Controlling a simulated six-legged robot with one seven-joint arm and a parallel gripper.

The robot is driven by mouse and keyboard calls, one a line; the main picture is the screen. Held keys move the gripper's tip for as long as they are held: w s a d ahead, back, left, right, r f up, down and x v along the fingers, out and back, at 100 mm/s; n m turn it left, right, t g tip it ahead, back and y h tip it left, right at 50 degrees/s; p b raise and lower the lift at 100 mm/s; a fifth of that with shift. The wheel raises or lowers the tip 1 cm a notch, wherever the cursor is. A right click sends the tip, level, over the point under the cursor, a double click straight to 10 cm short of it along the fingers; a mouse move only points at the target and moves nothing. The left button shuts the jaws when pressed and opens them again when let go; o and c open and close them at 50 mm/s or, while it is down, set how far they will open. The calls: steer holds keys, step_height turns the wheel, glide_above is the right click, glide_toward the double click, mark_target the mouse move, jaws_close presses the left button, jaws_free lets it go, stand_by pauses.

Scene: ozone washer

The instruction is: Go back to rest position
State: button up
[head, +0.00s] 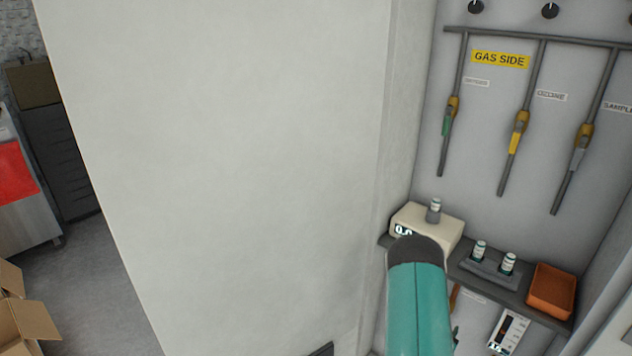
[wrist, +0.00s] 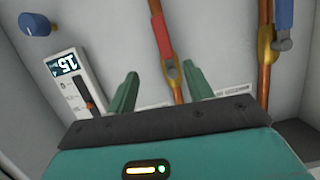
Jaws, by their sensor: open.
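My gripper (wrist: 160,88) shows in the wrist view with its two green fingers spread apart and nothing between them. It faces a grey panel with copper pipes. A pipe with a red valve handle (wrist: 162,38) stands behind the gap between the fingers, and I cannot tell how far off it is. In the head view my teal arm rises from the bottom edge in front of the shelf (head: 482,279). My fingers are hidden in that view.
A scale (head: 448,222) with a small vial on it, a rack (head: 490,272) with two vials and an orange tray (head: 552,290) stand on the shelf. Valved pipes (head: 520,120) hang above. A wide pale wall (head: 220,150) fills the middle. Open floor (head: 85,290) lies left.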

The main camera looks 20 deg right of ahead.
steer(key=w+a+r+n+t+y, duration=0.1)
steer(key=w+a+r+y, duration=0.1)
steer(key=w+a+r, duration=0.35)
steer(key=w+a+r+n+y, duration=0.1)
steer(key=w+a+r+y, duration=0.2)
steer(key=a+r, duration=0.5)
steer(key=w+a+r+n+t+y, duration=0.1)
steer(key=w+a+r+y, duration=0.1)
steer(key=w+a+r, duration=0.45)
steer(key=s+a+r+n+y, duration=0.2)
steer(key=s+a+r, duration=0.2)
steer(key=a+r, duration=0.25)
steer(key=s+a+r+n+y, duration=0.2)
steer(key=s+a+r, duration=0.1)
steer(key=a+r, duration=0.35)
steer(key=s+a+r+n+g, duration=0.1)
steer(key=s+a+r+n, duration=0.1)
steer(key=s+a, duration=0.2)
steer(key=s+a+r+n+g+y, duration=0.1)
steer(key=s+a+r+n, duration=0.1)
steer(key=s, duration=0.8)
steer(key=s+a+r+n+g+y, duration=0.1)
steer(key=s+a+r, duration=0.3)
steer(key=s+a, duration=0.2)
steer(key=shift+s+a+r+n+g, duration=0.15)
steer(key=shift+s+a+n+g, duration=0.2)
steer(key=shift+s, duration=0.25)
steer(key=c, duration=0.3)
